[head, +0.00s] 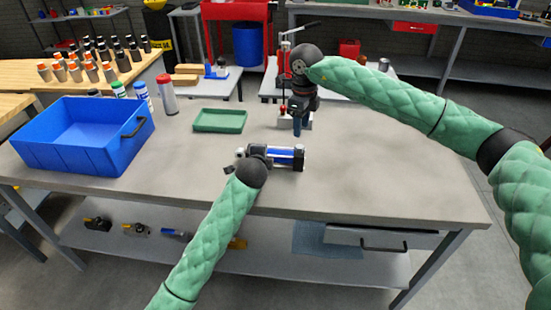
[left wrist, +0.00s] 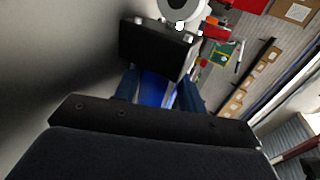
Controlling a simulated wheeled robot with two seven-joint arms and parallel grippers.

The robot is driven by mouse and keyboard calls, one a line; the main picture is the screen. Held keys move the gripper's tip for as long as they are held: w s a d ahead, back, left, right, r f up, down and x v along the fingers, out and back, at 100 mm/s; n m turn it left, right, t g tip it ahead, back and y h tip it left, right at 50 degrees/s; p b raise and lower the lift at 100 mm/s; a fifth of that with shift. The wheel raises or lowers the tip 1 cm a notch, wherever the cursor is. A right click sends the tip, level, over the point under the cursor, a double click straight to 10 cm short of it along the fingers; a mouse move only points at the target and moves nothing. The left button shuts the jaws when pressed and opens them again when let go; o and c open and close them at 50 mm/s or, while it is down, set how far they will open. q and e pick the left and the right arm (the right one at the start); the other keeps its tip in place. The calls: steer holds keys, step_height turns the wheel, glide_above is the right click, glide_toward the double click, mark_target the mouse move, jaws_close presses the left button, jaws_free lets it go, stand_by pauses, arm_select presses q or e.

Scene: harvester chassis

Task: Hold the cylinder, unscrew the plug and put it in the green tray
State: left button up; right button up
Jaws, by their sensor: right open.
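The cylinder (head: 284,153), with a blue body and dark and silver end parts, lies sideways at the table's front middle. My left gripper (head: 262,153) reaches over it and hides part of it. In the left wrist view the fingers (left wrist: 157,92) close on both sides of the blue body (left wrist: 153,95), with a black block beyond them. The plug cannot be made out clearly. My right gripper (head: 297,128) is open and empty, pointing down behind the cylinder. The empty green tray (head: 220,129) lies on the table, behind and left of the cylinder.
A blue bin (head: 75,155) stands at the table's left, with several bottles (head: 166,95) behind it. A red-handled press (head: 284,60) stands on a bench behind my right gripper. The table's right side is clear. Small parts lie on the lower shelf (head: 270,262).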

mark_target(300, 146)
arm_select(q)
jaws_close()
arm_select(e)
steer(key=m, duration=2.7)
arm_select(q)
steer(key=shift+f, duration=0.1)
arm_select(e)
steer(key=m, duration=0.4)
steer(key=shift+f, duration=4.05)
